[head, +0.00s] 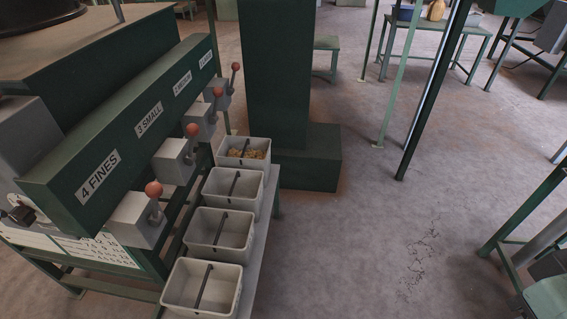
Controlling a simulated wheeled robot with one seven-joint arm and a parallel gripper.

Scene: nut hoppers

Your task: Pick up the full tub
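A pale tub (230,144) with brown nut-like pieces (256,154) in it stands at the far end of a row of tubs on a narrow bench. It is upright, with a dark bar handle across its top. The pieces show in its lower part; how deep they lie is hard to tell. Three like tubs stand nearer in the row: one (217,188), a second (205,232) and the nearest (188,290). These three look empty. My gripper is not in view.
A green hopper beam (130,125) with labels such as "4 FINES" and red-knobbed levers (153,189) overhangs the row's left side. A green column (277,75) stands on a wide base (306,170) just beyond the row. Open floor (370,230) lies to the right.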

